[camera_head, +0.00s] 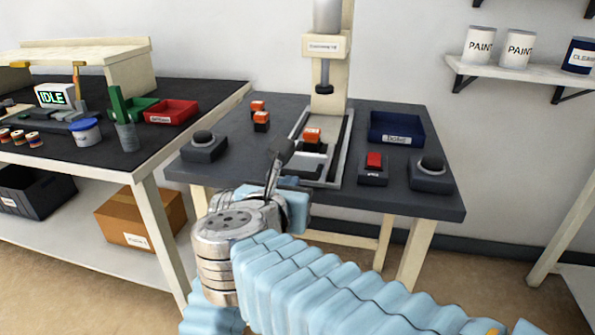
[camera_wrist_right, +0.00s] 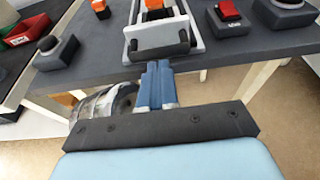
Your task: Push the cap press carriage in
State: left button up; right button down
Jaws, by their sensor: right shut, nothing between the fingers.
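The cap press (camera_head: 325,70) stands at the back of the dark table, its column and plunger above a pale rail frame (camera_head: 345,150). The carriage (camera_head: 312,147) lies between the rails, at the front part of the track, with an orange-topped piece (camera_head: 312,135) on it. In the right wrist view the grey front face of the carriage (camera_wrist_right: 158,38) is straight ahead. My right gripper (camera_head: 290,181) is shut and empty, its blue fingertips (camera_wrist_right: 157,68) just in front of and below that face. I cannot tell whether they touch. My left gripper is not in view.
Two orange-topped pieces (camera_head: 261,120) stand left of the rails. Black button boxes stand at left (camera_head: 204,147) and right (camera_head: 432,174), with a red-button box (camera_head: 373,168) beside the rails. A blue tray (camera_head: 397,128) sits at back right. A side table (camera_head: 150,140) is at left.

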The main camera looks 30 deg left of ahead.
send_near(310, 139)
jog(key=shift+s+d+f+p, duration=0.2)
jog(key=shift+s+f, duration=0.3)
jog(key=shift+f, duration=0.25)
jog(key=shift+s+d+f+p, duration=0.2)
jog(key=shift+s+f, duration=0.35)
jog(key=shift+f, duration=0.2)
jog(key=shift+w+a+p, duration=0.2)
jog(key=shift+w, duration=0.55)
jog(key=shift+w+a+p, duration=0.15)
jog(key=shift+w+a, duration=0.05)
jog(key=shift+w, duration=0.5)
jog(key=shift+w+a+p, duration=0.35)
jog(key=shift+w+p, duration=0.15)
jog(key=shift+w, duration=0.95)
jog(key=shift+w+a+p, duration=0.35)
jog(key=shift+w+p, duration=0.2)
jog(key=shift+w, duration=0.95)
jog(key=shift+w+a+p, duration=0.35)
jog(key=shift+w+p, duration=0.15)
jog(key=shift+w, duration=0.95)
jog(key=shift+s+b, duration=0.35)
jog(key=shift+s, duration=0.05)
jog(key=b+v, duration=0.2)
jog(key=v, duration=0.4)
jog(key=b+v, duration=0.1)
jog(key=v, duration=0.4)
jog(key=shift+s+d+f+b, duration=0.1)
jog(key=shift+s+d+b, duration=0.15)
jog(key=shift+s+b, duration=0.15)
